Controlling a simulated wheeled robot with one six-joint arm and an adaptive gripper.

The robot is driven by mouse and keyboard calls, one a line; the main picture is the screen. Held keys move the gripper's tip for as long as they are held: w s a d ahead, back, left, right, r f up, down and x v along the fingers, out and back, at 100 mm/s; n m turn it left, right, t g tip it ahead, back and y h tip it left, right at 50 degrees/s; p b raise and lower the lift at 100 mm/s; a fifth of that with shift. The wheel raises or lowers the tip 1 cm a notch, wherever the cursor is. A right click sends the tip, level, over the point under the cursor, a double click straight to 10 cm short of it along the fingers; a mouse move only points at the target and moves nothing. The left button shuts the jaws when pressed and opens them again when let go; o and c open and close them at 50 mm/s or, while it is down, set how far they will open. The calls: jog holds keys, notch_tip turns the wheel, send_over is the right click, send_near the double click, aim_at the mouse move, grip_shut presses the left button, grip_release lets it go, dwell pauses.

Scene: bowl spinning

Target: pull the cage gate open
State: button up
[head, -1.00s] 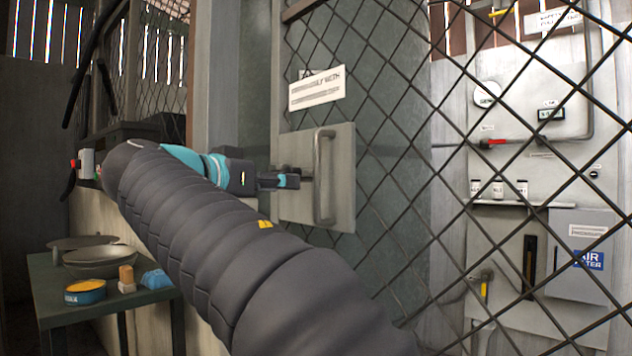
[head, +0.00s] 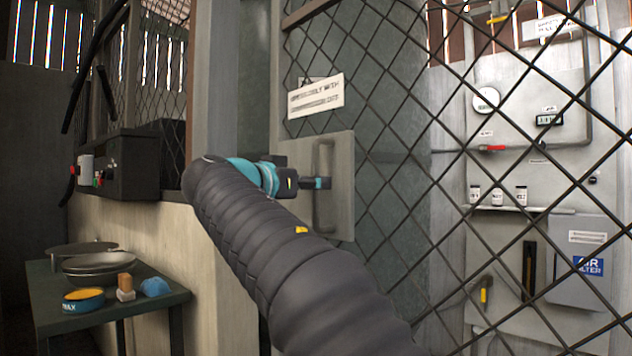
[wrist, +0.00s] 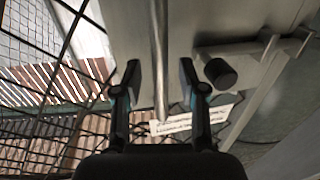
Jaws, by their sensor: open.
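The cage gate is a black wire mesh (head: 400,150) with a grey metal plate (head: 342,215) at its left edge. A vertical bar handle (head: 322,205) is fixed on the plate. My gripper (head: 322,183) is at the handle in the head view, reaching in from the left. In the wrist view the two dark fingers of my gripper (wrist: 158,85) are open, with the handle bar (wrist: 158,60) running between them. I see gaps on both sides of the bar. In the head view the fingertips partly cover the handle's middle.
A green table (head: 165,297) with bowls, a wax tin (head: 84,300), a brush and a blue cloth stands at lower left. A dark control box (head: 133,165) is on the wall ledge. Behind the mesh are a panel and an air filter box (head: 585,262). A sign (head: 316,96) hangs above the handle.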

jog(key=shift+x, duration=0.8)
jog(key=shift+c, duration=0.2)
grip_shut()
